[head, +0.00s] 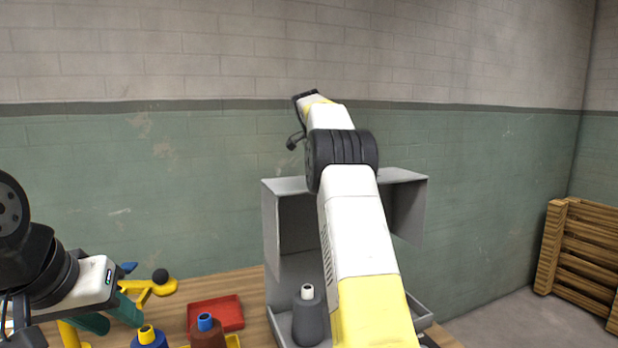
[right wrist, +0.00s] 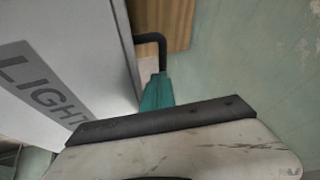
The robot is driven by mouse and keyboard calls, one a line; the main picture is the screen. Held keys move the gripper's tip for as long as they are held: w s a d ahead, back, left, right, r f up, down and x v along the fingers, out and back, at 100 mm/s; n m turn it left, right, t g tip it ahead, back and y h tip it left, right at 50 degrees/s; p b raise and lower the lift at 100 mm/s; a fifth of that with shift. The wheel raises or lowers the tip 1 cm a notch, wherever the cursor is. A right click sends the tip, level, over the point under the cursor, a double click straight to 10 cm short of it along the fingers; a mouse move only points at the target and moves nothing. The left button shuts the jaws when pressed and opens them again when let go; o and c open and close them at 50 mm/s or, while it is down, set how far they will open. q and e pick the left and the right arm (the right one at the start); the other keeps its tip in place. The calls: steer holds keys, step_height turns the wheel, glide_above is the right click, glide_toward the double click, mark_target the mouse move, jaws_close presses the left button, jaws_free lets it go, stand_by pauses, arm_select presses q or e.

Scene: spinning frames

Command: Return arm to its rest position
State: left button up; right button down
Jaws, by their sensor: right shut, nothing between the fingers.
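My right arm (head: 360,240), white and yellow with a black joint, reaches up and away across the middle of the head view, in front of the grey open-fronted shelf unit. Its gripper is hidden in the head view. In the right wrist view, the teal fingers of my right gripper (right wrist: 157,92) are together and empty, beside a pale panel (right wrist: 75,60) marked LIGHT. I cannot tell whether they touch it. My left gripper (head: 110,317) is at the lower left of the head view, its teal fingers apart, with nothing seen held between them.
Wooden pallets (head: 585,255) lean at the right wall.

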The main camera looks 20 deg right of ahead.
steer(key=s+a+r+n, duration=0.1)
steer(key=s+r, duration=0.2)
steer(key=s+a+r+n+y, duration=0.1)
steer(key=s+a+r, duration=0.1)
steer(key=s+r, duration=0.1)
steer(key=s+a+r+n+t, duration=0.1)
steer(key=s+r+n, duration=0.1)
steer(key=s+r, duration=0.1)
steer(key=shift+s+a+r+y, duration=0.15)
steer(key=shift+s+a+y, duration=0.15)
steer(key=shift+a+y, duration=0.1)
steer(key=s+a+f+n+y, duration=0.1)
steer(key=s+a+f+n, duration=0.3)
steer(key=s, duration=0.7)
steer(key=s+a+f+n+t+y, duration=0.1)
steer(key=s+a+f+n, duration=0.3)
steer(key=s, duration=0.7)
steer(key=s+a+f+n+y, duration=0.2)
steer(key=s+a+f+n, duration=0.2)
steer(key=s+a+f, duration=0.3)
steer(key=s+f, duration=0.1)
steer(key=s, duration=0.3)
steer(key=shift+s+a+f+t+y, duration=0.2)
steer(key=shift+s+f+t+y, duration=0.1)
steer(key=shift+s+t, duration=0.1)
